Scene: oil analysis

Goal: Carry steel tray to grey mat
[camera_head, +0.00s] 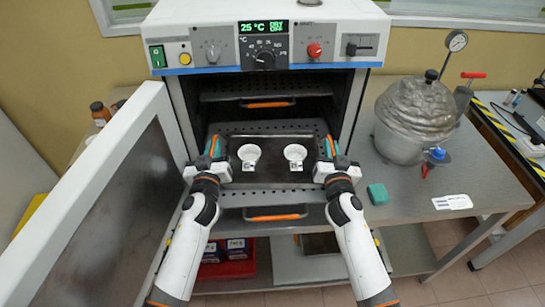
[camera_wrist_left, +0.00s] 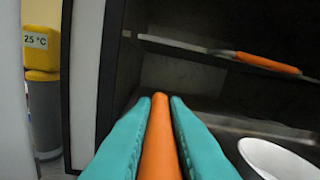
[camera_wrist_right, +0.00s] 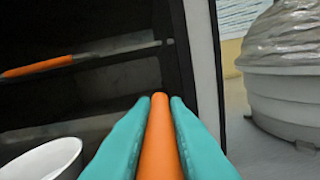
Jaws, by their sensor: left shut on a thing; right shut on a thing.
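The steel tray (camera_head: 272,155) is level at the mouth of the open oven, between my two grippers. It bears two small white dishes, a left one (camera_head: 249,154) and a right one (camera_head: 295,153). My left gripper (camera_head: 214,150) is shut on the tray's left orange handle, which shows between the teal fingers in the left wrist view (camera_wrist_left: 160,140). My right gripper (camera_head: 329,150) is shut on the tray's right orange handle, seen between the fingers in the right wrist view (camera_wrist_right: 160,140). I cannot make out a grey mat for certain.
The oven (camera_head: 265,30) has its door (camera_head: 95,200) swung open at the left. Perforated racks with orange grips are above (camera_head: 267,102) and below (camera_head: 276,215) the tray. A silver pressure vessel (camera_head: 415,120) and a teal block (camera_head: 378,194) stand on the bench at right.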

